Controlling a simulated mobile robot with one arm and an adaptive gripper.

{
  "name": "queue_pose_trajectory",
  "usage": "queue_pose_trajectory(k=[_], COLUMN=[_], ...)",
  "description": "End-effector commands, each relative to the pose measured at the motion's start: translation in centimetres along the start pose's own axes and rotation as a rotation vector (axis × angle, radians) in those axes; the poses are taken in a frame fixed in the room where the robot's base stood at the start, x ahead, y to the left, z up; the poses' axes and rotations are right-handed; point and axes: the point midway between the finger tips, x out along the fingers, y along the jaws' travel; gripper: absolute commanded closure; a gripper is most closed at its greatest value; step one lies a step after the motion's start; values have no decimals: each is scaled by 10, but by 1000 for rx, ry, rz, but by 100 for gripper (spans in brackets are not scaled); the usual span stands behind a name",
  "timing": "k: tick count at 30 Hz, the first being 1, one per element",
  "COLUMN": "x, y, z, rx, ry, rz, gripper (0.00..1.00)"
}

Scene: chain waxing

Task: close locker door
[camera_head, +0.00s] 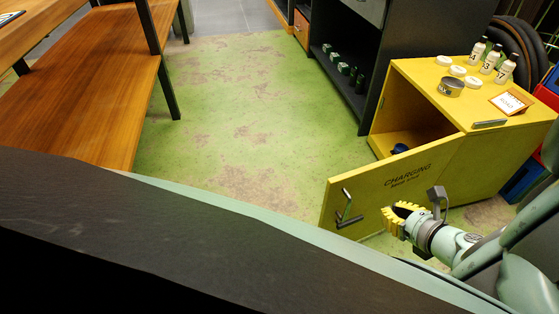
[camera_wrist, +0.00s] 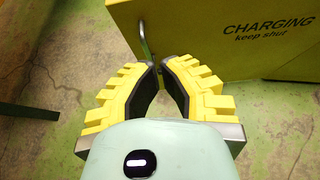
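The yellow locker (camera_head: 450,135) stands at the right with its door (camera_head: 350,188) swung open. The door's outer face, marked "CHARGING keep shut", faces me; it also shows in the wrist view (camera_wrist: 225,55). A metal bar handle (camera_head: 346,207) sits near the door's free edge; in the wrist view the handle (camera_wrist: 146,42) rises just beyond my fingertips. My gripper (camera_head: 390,217), with yellow ribbed fingers, is in front of the door, right of the handle. In the wrist view its fingertips (camera_wrist: 161,67) nearly meet, with nothing seen held between them. Contact with the door or handle is unclear.
Bottles (camera_head: 490,58), white-lidded jars, a tin (camera_head: 451,87) and a small framed card (camera_head: 511,101) stand on the locker top. A dark blue item (camera_head: 399,148) shows inside. A dark shelf (camera_head: 345,85) stands behind. Green floor (camera_head: 235,110) left of the door is clear.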

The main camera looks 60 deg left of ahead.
Motion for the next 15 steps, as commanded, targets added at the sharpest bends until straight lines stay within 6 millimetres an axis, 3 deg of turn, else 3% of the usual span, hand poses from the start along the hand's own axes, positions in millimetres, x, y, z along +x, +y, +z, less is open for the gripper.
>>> queue_pose_trajectory(k=[15], x=[100], y=[4], z=[1], rx=[-9], ry=[1], rz=[11], gripper=[100])
